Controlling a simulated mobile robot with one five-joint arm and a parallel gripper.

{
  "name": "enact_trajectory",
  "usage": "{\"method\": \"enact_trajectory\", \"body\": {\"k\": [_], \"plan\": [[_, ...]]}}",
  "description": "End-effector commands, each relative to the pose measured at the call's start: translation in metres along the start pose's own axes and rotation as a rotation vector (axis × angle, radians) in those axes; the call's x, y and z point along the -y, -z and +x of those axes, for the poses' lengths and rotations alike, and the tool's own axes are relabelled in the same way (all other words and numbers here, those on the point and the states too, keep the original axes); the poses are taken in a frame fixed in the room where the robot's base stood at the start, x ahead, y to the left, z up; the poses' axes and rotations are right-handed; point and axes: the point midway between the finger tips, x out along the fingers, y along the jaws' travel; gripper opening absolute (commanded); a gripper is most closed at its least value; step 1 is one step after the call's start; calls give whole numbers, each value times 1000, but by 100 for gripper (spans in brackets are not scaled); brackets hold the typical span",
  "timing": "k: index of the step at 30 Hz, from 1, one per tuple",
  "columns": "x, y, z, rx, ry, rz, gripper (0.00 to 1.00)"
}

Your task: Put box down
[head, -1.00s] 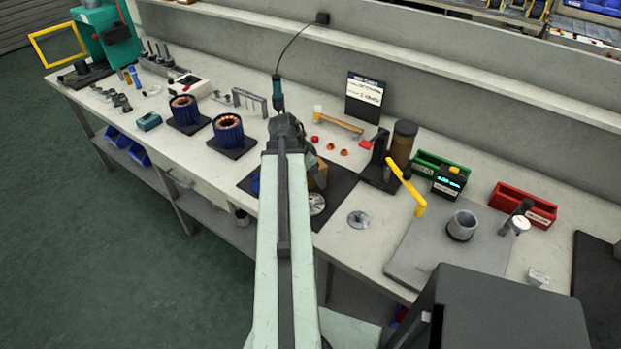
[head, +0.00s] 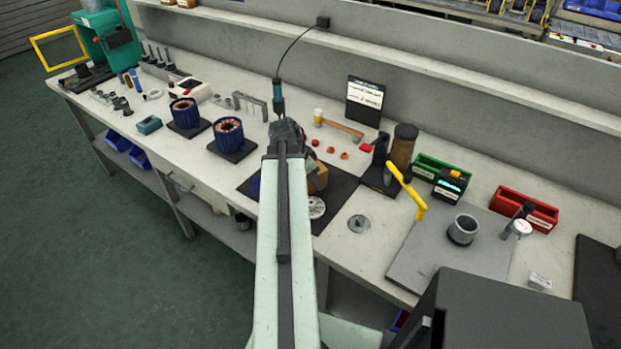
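A brown cardboard box (head: 319,178) shows only in part beside the end of my arm, over or on the dark mat (head: 340,196) on the workbench. The arm hides most of it, and I cannot tell whether it rests on the mat. My gripper (head: 288,137) is at the far end of the arm, above the mat. Its fingers are hidden by the arm, so I cannot see whether they hold the box.
Blue-cased wound parts (head: 228,133) stand left of the mat. A round metal disc (head: 317,207) lies at its front. A mallet (head: 339,126), a yellow-handled press (head: 408,190), a green bin (head: 430,165) and a red bin (head: 524,207) occupy the bench to the right.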

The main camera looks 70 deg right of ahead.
Motion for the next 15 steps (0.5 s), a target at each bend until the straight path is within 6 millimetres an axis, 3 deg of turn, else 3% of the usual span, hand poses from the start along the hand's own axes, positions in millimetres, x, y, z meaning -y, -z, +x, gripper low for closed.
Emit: {"method": "enact_trajectory", "body": {"k": [8, 15], "plan": [[-1, 1, -1, 0, -2, 0, 0], [-1, 12, -28, 0, -1, 1, 0]]}}
